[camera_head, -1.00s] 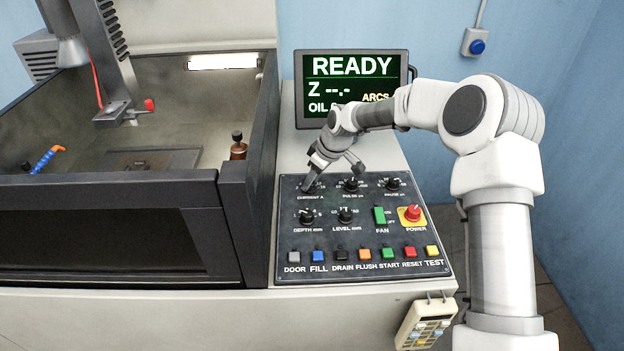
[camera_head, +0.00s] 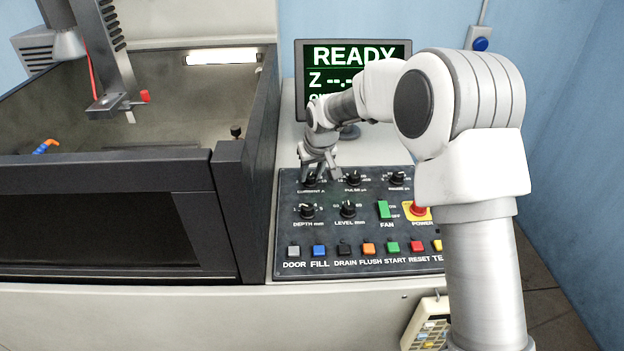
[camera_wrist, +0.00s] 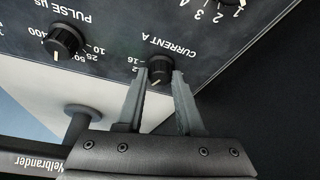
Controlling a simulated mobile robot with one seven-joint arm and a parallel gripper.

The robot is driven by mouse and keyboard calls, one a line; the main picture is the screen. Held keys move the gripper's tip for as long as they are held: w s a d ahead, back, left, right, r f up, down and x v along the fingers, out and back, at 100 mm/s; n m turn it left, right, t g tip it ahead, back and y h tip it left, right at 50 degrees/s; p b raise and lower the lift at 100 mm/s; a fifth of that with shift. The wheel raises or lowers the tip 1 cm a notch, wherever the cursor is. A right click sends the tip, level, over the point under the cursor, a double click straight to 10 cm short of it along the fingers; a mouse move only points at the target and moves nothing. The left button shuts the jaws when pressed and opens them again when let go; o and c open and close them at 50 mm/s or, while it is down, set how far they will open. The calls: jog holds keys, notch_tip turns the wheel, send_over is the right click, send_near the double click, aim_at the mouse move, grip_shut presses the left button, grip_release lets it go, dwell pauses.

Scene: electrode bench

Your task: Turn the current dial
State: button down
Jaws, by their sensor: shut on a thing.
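The current dial (camera_wrist: 158,72) is a black knob with a pale pointer, labelled CURRENT A, seen upside down in the wrist view. My gripper (camera_wrist: 160,78) has its two grey fingers on either side of this knob and is shut on it. In the head view my gripper (camera_head: 313,177) points down at the upper left of the control panel (camera_head: 385,235), and its fingers partly hide the current dial (camera_head: 309,181). The dial's pointer is too small to read there.
The pulse dial (camera_head: 353,179) is just right of the current dial; depth (camera_head: 307,211) and level (camera_head: 347,209) dials sit below. A green fan switch (camera_head: 383,209), red power button (camera_head: 418,209) and a row of coloured buttons are lower. The READY screen (camera_head: 340,55) stands behind my arm.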

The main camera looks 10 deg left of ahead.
jog(key=shift+a+m+t+h+b, duration=0.15)
jog(key=shift+m+h+b, duration=0.25)
jog(key=shift+m, duration=0.7)
jog(key=shift+m+t+h+b, duration=0.15)
jog(key=shift+m+h+b, duration=0.25)
jog(key=shift+m, duration=0.7)
jog(key=c, duration=0.5)
grip_release()
jog(key=shift+c, duration=0.2)
jog(key=a+p+v, duration=0.1)
jog(key=v, duration=1.6)
jog(key=shift+d+r, duration=0.25)
jog(key=shift+d, duration=0.05)
jog(key=shift+s+d, duration=0.1)
